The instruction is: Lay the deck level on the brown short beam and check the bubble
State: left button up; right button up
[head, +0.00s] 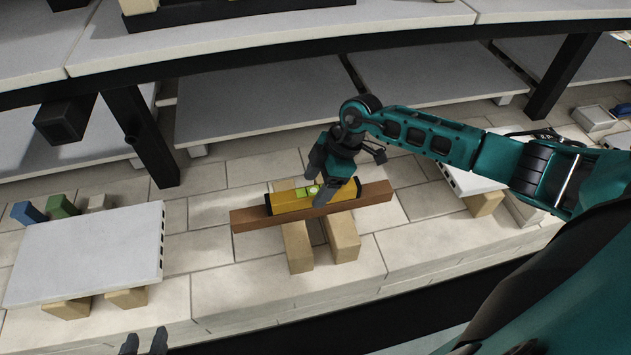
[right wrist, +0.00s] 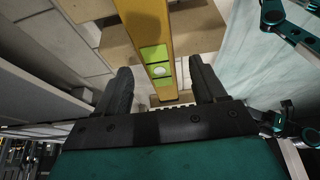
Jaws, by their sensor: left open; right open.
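The yellow deck level (head: 290,202) lies along the top of the brown short beam (head: 248,219), apparently flat on it. The beam rests across two tan blocks (head: 298,248). My right gripper (head: 322,188) is open over the level, hiding part of it. In the right wrist view the level (right wrist: 150,22) runs between the open fingers of my right gripper (right wrist: 160,85), with a gap on each side. Its green vial window (right wrist: 156,54) shows a pale round spot near the middle; the exact bubble position is too small to judge. My left gripper (head: 145,342) is open and empty at the bottom edge.
A white slab (head: 85,255) on tan blocks stands at left, with blue (head: 27,213) and green (head: 62,206) blocks behind it. Another slab (head: 470,180) stands at right. Black frame posts (head: 140,140) and grey shelves (head: 260,100) close off the back.

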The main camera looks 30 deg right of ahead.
aim_at(313, 191)
jog(key=shift+p+v, duration=1.45)
jog(key=shift+v, duration=0.15)
jog(key=shift+p+v, duration=0.45)
jog(key=shift+v, duration=0.5)
jog(key=shift+d+r, duration=0.1)
jog(key=shift+r, duration=0.1)
jog(key=shift+d+r, duration=0.15)
jog(key=shift+r, duration=0.1)
jog(key=s+d+b, duration=0.1)
jog(key=s+d, duration=0.2)
jog(key=d, duration=0.8)
jog(key=shift+d+r, duration=0.3)
jog(key=shift+d, duration=0.1)
jog(key=shift+s+a, duration=0.1)
